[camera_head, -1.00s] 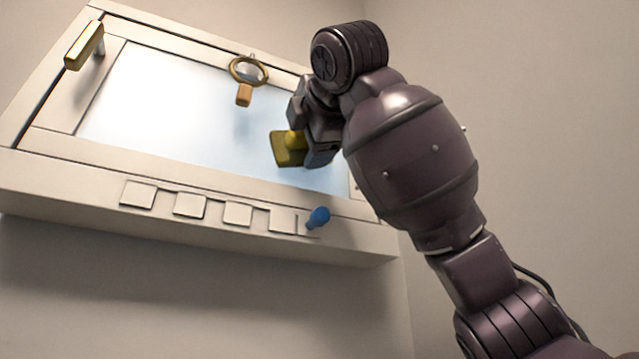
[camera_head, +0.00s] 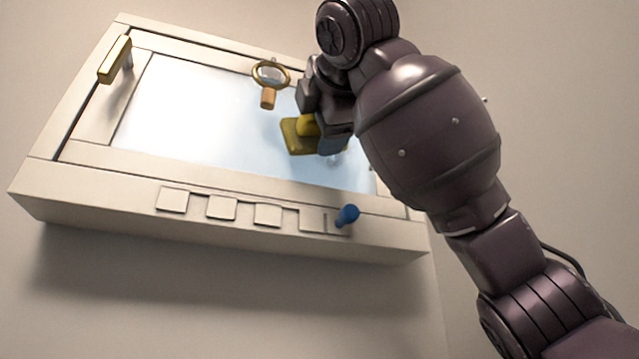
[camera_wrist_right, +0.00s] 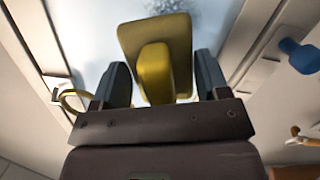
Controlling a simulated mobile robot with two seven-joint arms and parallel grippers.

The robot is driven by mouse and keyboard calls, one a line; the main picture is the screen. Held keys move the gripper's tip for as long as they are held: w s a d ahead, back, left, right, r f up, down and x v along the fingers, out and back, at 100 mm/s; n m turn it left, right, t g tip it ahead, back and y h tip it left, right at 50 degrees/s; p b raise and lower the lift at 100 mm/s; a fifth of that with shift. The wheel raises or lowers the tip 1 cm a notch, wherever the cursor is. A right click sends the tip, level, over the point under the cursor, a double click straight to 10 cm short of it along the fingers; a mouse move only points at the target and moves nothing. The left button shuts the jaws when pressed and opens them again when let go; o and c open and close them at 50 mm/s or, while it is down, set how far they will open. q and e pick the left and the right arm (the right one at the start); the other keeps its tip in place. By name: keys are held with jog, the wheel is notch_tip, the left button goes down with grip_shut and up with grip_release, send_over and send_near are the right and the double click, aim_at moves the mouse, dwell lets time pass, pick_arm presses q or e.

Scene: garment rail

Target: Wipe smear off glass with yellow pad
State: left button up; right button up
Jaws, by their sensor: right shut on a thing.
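The yellow pad (camera_head: 297,136) is a flat plate with a raised grip block. It is at the right part of the pale glass (camera_head: 190,110), and also shows in the right wrist view (camera_wrist_right: 155,30). My right gripper (camera_head: 318,125) is shut on the pad's grip block, with one finger on each side in the right wrist view (camera_wrist_right: 156,85). A grey speckled smear (camera_wrist_right: 186,5) shows on the glass past the pad's far edge in the right wrist view. I cannot tell whether the pad touches the glass. My left gripper is not in view.
A ring with an orange handle (camera_head: 268,97) hangs before the glass, left of the pad. A yellow bar handle (camera_head: 115,60) sits at the frame's upper left. A blue knob (camera_head: 347,215) and several square plates (camera_head: 221,207) line the lower frame.

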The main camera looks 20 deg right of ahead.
jog(key=shift+s+d+b, duration=0.1)
jog(key=shift+s+b, duration=0.35)
jog(key=shift+s, duration=1.4)
jog(key=shift+s, duration=0.1)
jog(key=s, duration=0.2)
jog(key=shift+s+b, duration=0.3)
jog(key=shift+s, duration=0.1)
jog(key=shift+w+p, duration=0.8)
jog(key=shift+w, duration=2.7)
